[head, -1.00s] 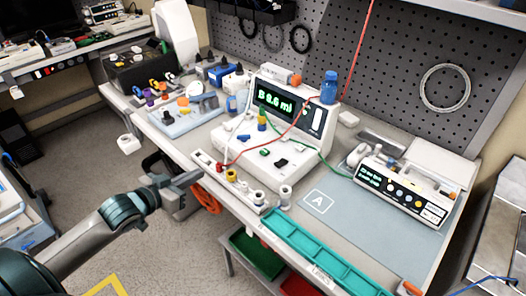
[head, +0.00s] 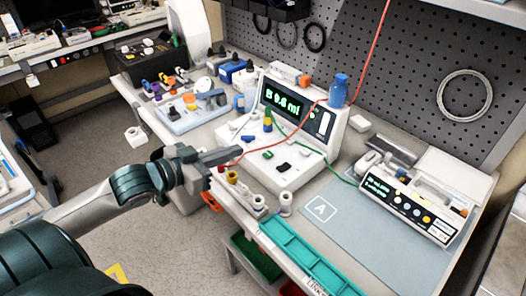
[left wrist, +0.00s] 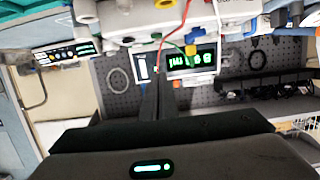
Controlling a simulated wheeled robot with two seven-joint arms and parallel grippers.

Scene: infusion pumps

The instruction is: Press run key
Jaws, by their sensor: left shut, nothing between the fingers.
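A white infusion pump (head: 408,208) with a green-lit screen and a row of round coloured buttons sits on the grey-blue mat (head: 336,226) marked A. It also shows upside down in the left wrist view (left wrist: 66,52). I cannot read which button is the run key. A larger white device (head: 292,120) with a green "ml" display stands left of it; its display (left wrist: 190,60) also shows in the left wrist view. My left gripper (head: 240,154) is shut and empty, above the front left of the larger device's base, well left of the pump. My right gripper is out of view.
A teal tray (head: 300,258) runs along the bench front. A blue bottle (head: 339,90) stands on the larger device. Red and green leads cross this area. A blue tray of parts (head: 190,112) lies at left. The mat before the pump is clear.

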